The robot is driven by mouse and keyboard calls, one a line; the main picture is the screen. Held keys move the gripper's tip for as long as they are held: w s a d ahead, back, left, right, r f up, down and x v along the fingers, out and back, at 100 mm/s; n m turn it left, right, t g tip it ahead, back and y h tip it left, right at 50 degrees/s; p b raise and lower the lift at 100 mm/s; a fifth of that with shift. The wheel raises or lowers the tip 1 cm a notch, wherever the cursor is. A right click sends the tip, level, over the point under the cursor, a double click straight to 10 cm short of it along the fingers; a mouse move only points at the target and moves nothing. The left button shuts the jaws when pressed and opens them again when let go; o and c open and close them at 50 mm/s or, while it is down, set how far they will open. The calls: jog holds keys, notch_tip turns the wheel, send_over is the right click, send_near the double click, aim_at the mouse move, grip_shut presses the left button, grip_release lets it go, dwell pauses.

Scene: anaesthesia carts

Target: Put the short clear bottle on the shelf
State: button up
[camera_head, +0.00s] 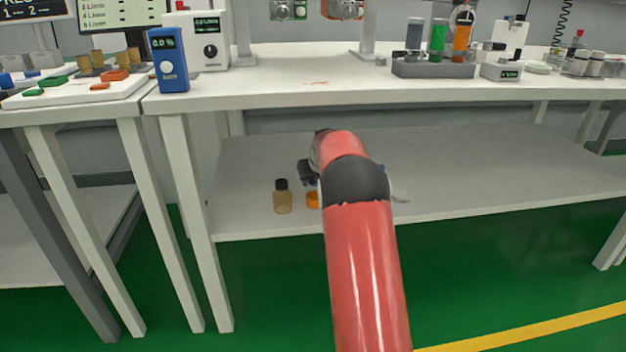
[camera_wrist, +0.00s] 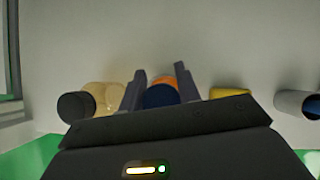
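No bottle in view is plainly the short clear one. My gripper (camera_wrist: 162,72) is low over the lower shelf (camera_head: 500,165), mostly hidden behind my red arm in the head view. In the wrist view its two fingers stand apart, one on each side of an orange bottle (camera_wrist: 165,81) with a dark blue cap. This bottle also shows on the shelf in the head view (camera_head: 313,200). I cannot tell whether the fingers press on it. A tan see-through bottle (camera_head: 283,203) with a black cap stands to its left. A greyish cylinder (camera_wrist: 290,101) with a dark end is at the wrist view's right.
A yellow object (camera_wrist: 232,92) is partly hidden right of the fingers. A pale item (camera_head: 400,197) shows beside my arm near the shelf's front edge. The white tabletop (camera_head: 300,90) overhangs the shelf, with a table leg (camera_head: 195,220) at left. The shelf's right side is clear.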

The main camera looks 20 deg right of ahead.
jog(key=o, duration=0.4)
jog(key=shift+o, duration=0.2)
